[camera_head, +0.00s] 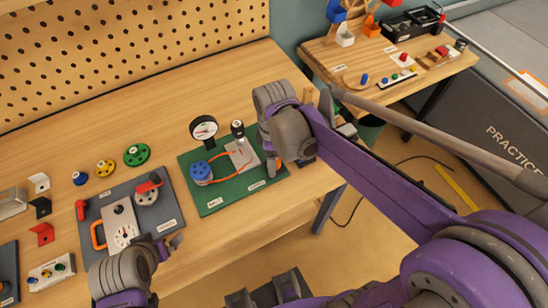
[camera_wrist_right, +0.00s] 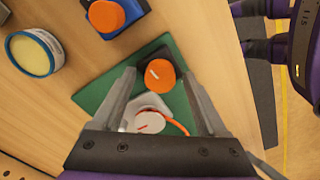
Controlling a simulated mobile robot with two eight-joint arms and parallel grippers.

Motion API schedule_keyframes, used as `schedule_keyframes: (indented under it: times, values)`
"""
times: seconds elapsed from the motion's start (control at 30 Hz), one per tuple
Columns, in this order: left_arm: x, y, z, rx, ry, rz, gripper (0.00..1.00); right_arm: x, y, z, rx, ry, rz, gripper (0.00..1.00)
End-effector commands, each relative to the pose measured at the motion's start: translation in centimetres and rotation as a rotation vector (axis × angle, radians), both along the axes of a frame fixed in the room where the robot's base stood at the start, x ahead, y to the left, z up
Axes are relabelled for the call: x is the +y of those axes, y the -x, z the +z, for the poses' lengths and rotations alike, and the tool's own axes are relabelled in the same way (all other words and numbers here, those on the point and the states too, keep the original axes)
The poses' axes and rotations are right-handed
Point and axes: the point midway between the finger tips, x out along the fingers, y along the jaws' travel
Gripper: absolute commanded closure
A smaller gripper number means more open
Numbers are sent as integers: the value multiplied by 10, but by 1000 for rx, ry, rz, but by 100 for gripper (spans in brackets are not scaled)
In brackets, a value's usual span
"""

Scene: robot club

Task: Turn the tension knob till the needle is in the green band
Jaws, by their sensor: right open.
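The green board (camera_head: 212,197) carries a round black-rimmed gauge (camera_head: 203,130) with a white face and a reddish needle. The needle's place against any green band is too small to read. A blue pulley (camera_head: 201,171) and an orange belt (camera_head: 228,156) sit on the board. In the right wrist view an orange knob (camera_wrist_right: 160,74) with a white pointer line stands on a dark base; my arm hides it in the head view. My right gripper (camera_wrist_right: 158,78) is open, its fingers on either side of the knob; contact is unclear. My left gripper (camera_head: 172,243) is low at the left, fingers unclear.
A grey board (camera_head: 170,212) with red and orange parts lies left of the green one. Green (camera_head: 137,154) and yellow (camera_head: 105,168) wheels lie behind it. A blue-rimmed tin (camera_wrist_right: 33,53) and a blue block with an orange top (camera_wrist_right: 105,15) stand near the right gripper.

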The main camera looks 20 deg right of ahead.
Motion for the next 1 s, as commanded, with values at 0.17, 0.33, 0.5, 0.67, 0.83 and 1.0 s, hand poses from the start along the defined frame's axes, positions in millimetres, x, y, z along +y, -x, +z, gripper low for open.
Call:
schedule_keyframes:
  times: [0.17,0.33,0.5,0.67,0.83,1.0]
  values:
    - [0,0,0,0,0,0,0,0,0,-1,0,0,0,24]
    - [0,0,0,0,0,0,0,0,0,-1,0,0,0,39]
    - [0,0,0,0,0,0,0,0,0,-1,0,0,0,69]
    - [0,0,0,0,0,0,0,0,0,-1,0,0,0,98]
    - [0,0,0,0,0,0,0,0,0,-1,0,0,-2,100]
    - [0,0,0,0,0,0,0,0,0,-1,0,0,-30,100]
